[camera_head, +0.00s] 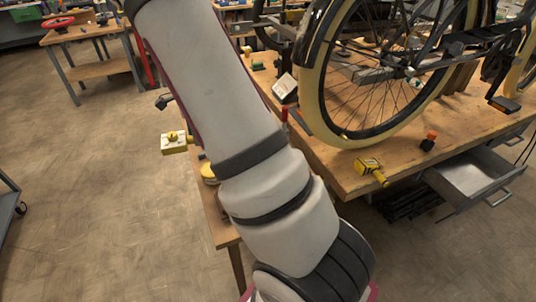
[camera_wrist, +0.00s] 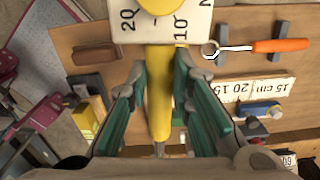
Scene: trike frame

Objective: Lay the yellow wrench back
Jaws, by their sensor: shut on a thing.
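In the wrist view, my gripper (camera_wrist: 159,80) has its green-padded fingers on both sides of a yellow bar, which I take as the yellow wrench (camera_wrist: 159,115). The bar runs upright in the picture between the fingers, and a rounded yellow part shows at the top edge. A white plate with black numbers (camera_wrist: 130,20) lies behind its upper part; I cannot tell whether they touch. Below is a wooden board (camera_wrist: 200,75). In the head view my arm hides the gripper and the wrench cannot be made out for certain.
An orange-handled wrench (camera_wrist: 280,45), a ruler strip (camera_wrist: 255,91) and a blue item (camera_wrist: 258,108) lie on the right of the board. A yellow block (camera_wrist: 84,121) is at left. A bicycle wheel (camera_head: 312,100) stands on the workbench (camera_head: 345,180), with an open drawer (camera_head: 470,178) at its side.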

